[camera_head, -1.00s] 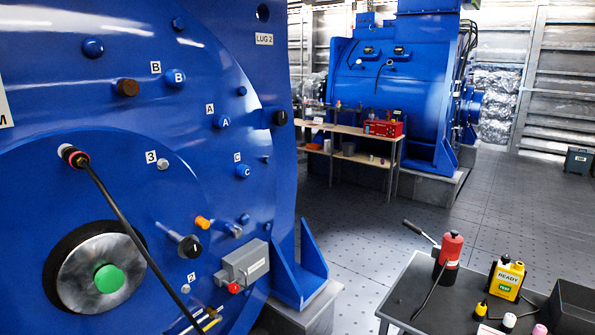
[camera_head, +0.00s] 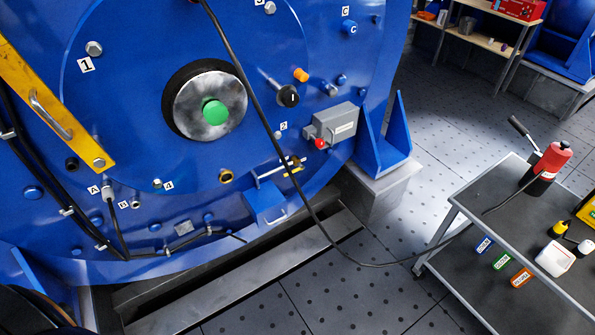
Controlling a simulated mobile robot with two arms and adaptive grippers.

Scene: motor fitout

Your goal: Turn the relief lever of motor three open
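The big blue motor (camera_head: 330,60) fills the left and middle of the head view. No label naming it motor three shows. Its face has a steel hub with a green centre (camera_head: 215,112), a black knob on a short stem (camera_head: 289,95), an orange plug (camera_head: 301,75) and a grey box (camera_head: 333,123) with a red knob (camera_head: 320,143). Below these is a thin rod fitting with yellow parts (camera_head: 290,168). I cannot tell which part, if any, is the relief lever. Neither of my grippers is in view.
A black hose (camera_head: 252,85) hangs across the motor face and loops over the floor to a red cylinder (camera_head: 548,167) on the grey cart (camera_head: 480,190) at right. A yellow bar (camera_head: 50,95) crosses the motor's left. Open floor lies between motor and cart.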

